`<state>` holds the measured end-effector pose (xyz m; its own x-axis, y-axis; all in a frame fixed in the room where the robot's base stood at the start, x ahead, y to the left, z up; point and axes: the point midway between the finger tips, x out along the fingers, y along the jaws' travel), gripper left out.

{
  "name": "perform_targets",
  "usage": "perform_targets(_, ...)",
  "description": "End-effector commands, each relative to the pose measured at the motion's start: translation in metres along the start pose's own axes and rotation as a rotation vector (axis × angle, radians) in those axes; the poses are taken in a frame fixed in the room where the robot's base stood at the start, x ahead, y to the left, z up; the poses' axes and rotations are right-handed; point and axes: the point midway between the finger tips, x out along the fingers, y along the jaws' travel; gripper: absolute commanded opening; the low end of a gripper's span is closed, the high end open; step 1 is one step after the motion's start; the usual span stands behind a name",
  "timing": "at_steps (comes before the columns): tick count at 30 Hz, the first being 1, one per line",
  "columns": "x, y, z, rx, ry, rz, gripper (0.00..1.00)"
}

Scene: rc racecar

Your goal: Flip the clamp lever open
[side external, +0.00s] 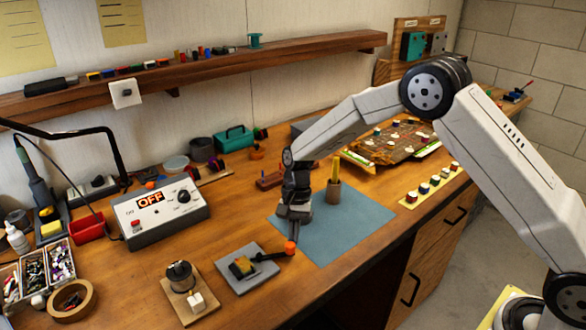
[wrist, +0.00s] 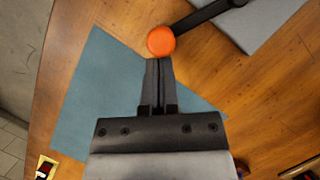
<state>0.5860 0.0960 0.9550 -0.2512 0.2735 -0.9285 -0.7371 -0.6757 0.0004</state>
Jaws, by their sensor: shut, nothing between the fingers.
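The clamp sits on a grey plate (side external: 228,277) at the front of the bench. My gripper (side external: 292,216) is shut and empty, over the blue mat's left part. In the wrist view my gripper (wrist: 159,62) has its fingers together, tips at the knob's near edge; I cannot tell whether they touch.
A wooden block with a dark spool (side external: 180,277) stands left of the plate. A control box reading OFF (side external: 162,212) is behind it. A brown cup with a yellow tool (side external: 334,187) stands on the blue mat (side external: 355,225). The mat's right part is clear.

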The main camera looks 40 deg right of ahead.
Motion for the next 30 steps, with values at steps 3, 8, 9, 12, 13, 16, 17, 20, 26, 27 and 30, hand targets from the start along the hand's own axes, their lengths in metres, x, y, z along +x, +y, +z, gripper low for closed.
perform_targets(3,0.002,0.006,0.008,0.097,0.0,-0.039,0.0)
perform_targets(8,0.007,0.013,0.019,0.237,-0.001,-0.094,0.0)
perform_targets(9,0.008,0.014,0.022,0.273,-0.001,-0.109,0.0)
perform_targets(12,0.011,0.016,0.03,0.361,0.0,-0.144,0.0)
perform_targets(13,0.012,0.017,0.032,0.388,-0.001,-0.155,0.0)
perform_targets(16,0.015,0.019,0.04,0.475,-0.001,-0.189,0.0)
perform_targets(17,0.016,0.019,0.042,0.502,0.0,-0.201,0.0)
perform_targets(20,0.019,0.02,0.05,0.59,0.0,-0.236,0.0)
perform_targets(26,0.026,0.018,0.066,0.76,0.0,-0.304,0.0)
perform_targets(27,0.027,0.018,0.068,0.791,0.0,-0.317,0.0)
perform_targets(30,0.029,0.016,0.074,0.863,0.0,-0.345,0.0)
